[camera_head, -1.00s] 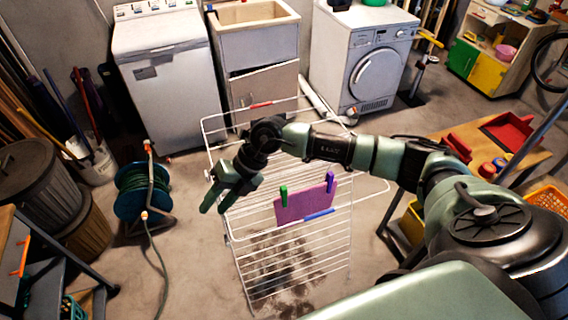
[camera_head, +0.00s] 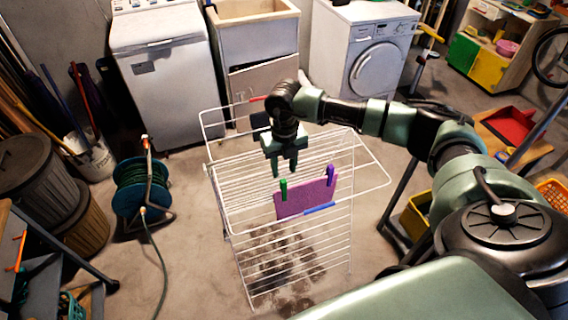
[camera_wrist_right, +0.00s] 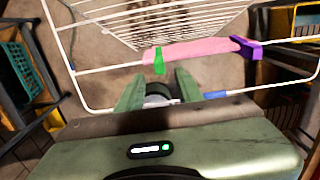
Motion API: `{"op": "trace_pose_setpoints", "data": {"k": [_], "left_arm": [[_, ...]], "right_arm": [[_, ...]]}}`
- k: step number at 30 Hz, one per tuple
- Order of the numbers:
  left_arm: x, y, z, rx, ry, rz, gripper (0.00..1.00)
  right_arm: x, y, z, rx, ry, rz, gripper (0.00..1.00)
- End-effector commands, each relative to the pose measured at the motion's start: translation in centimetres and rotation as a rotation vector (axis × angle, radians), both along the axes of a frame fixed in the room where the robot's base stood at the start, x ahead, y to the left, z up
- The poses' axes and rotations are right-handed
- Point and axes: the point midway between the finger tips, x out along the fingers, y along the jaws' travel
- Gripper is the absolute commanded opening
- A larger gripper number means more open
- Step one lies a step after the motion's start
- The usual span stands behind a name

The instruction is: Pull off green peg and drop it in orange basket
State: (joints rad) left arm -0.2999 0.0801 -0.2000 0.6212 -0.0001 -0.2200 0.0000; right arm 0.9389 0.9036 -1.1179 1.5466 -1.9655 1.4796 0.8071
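A green peg (camera_head: 283,190) is clipped at the left end of the top edge of a purple cloth (camera_head: 305,203) on the white drying rack (camera_head: 378,182). My right gripper (camera_head: 284,173) points down just above the green peg, open and empty. In the right wrist view the green peg (camera_wrist_right: 159,61) shows beyond and between the two spread fingers (camera_wrist_right: 158,84), apart from them. An orange basket (camera_head: 553,190) stands at the right edge of the head view, partly cut off. My left gripper is not in view.
A yellow crate (camera_head: 416,218) stands right of the rack. A hose reel (camera_head: 141,187) stands on the floor to the left.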

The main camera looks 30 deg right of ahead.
Motion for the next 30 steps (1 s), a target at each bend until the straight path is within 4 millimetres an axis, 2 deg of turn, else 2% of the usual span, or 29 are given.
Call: {"op": "trace_pose_setpoints", "data": {"k": [1, 15, 20, 28, 29, 30], "left_arm": [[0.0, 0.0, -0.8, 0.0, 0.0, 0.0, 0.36], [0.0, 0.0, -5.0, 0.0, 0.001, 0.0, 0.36], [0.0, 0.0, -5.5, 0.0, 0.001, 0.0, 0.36], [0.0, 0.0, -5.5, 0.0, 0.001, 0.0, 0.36], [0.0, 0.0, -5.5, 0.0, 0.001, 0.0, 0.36], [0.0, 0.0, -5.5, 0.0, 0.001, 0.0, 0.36]], "right_arm": [[0.0, 0.0, -1.1, 0.0, 0.001, 0.0, 0.36], [0.2, 0.0, -6.6, 0.001, -0.001, 0.0, 0.36], [0.2, 0.0, -7.3, 0.002, -0.001, 0.0, 0.36], [0.2, 0.0, -7.2, 0.002, -0.001, 0.001, 0.36], [0.2, 0.0, -7.2, 0.002, -0.001, 0.001, 0.34], [0.2, 0.0, -7.2, 0.002, -0.001, 0.001, 0.22]]}}
